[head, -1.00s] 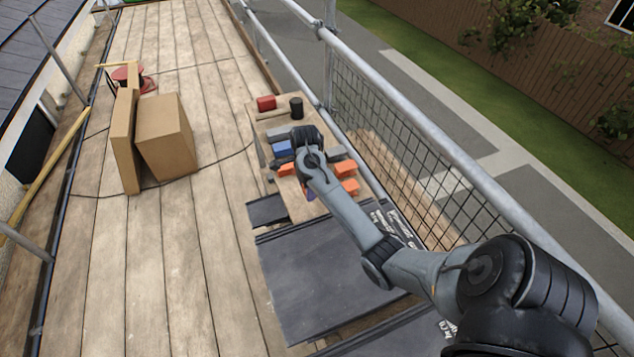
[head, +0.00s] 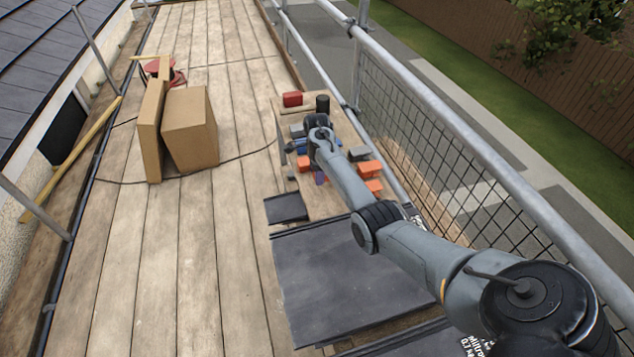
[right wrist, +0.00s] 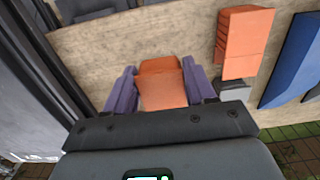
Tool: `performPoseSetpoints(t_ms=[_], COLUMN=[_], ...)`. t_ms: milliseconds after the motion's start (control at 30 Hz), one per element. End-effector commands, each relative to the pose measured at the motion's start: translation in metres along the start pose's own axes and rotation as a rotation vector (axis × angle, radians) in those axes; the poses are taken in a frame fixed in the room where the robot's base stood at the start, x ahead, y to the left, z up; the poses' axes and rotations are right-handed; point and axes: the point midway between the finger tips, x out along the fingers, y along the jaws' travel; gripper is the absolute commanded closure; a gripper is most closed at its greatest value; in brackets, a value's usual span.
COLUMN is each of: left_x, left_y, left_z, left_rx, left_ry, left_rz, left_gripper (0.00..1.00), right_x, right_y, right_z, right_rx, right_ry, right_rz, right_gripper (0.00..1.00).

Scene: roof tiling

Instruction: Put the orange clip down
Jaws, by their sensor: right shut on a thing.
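My right gripper (right wrist: 150,88) has purple fingers on both sides of an orange clip (right wrist: 161,83) and is shut on it, low over the wooden board (right wrist: 90,52) in the right wrist view. I cannot tell whether the clip touches the board. In the head view my arm hides most of this gripper; a bit of purple finger (head: 320,178) shows. Another orange clip (right wrist: 244,40) lies apart to the right in the wrist view. In the head view, orange clips (head: 369,168) (head: 374,187) lie right of my arm. My left gripper is not in view.
A blue piece (right wrist: 292,62) and a grey piece (right wrist: 236,92) are beside the loose clip. A red item (head: 292,99) and a black cylinder (head: 322,104) stand at the board's far end. Dark tiles (head: 340,275) lie nearer; a mesh railing (head: 430,150) runs along the right.

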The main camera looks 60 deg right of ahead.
Motion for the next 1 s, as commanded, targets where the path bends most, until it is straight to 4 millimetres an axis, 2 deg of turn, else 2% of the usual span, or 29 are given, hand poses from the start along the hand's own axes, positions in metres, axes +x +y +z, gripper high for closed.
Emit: performPoseSetpoints(t_ms=[400, 800, 833, 1000], left_x=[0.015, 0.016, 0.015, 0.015], left_y=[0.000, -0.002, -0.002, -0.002], left_z=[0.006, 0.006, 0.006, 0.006], left_rx=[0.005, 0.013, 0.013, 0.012], left_ry=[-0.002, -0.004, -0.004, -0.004], left_rz=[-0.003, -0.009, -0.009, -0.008], left_gripper=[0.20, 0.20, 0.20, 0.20], right_x=[0.040, 0.043, 0.043, 0.042], right_y=[0.000, 0.000, 0.000, 0.000], right_z=[0.000, 0.000, 0.000, 0.000], right_rx=[0.000, 0.000, 0.001, 0.000], right_ry=[-0.001, 0.000, 0.000, 0.000], right_rz=[0.000, 0.000, -0.001, -0.001], right_gripper=[1.00, 1.00, 0.42, 0.20])
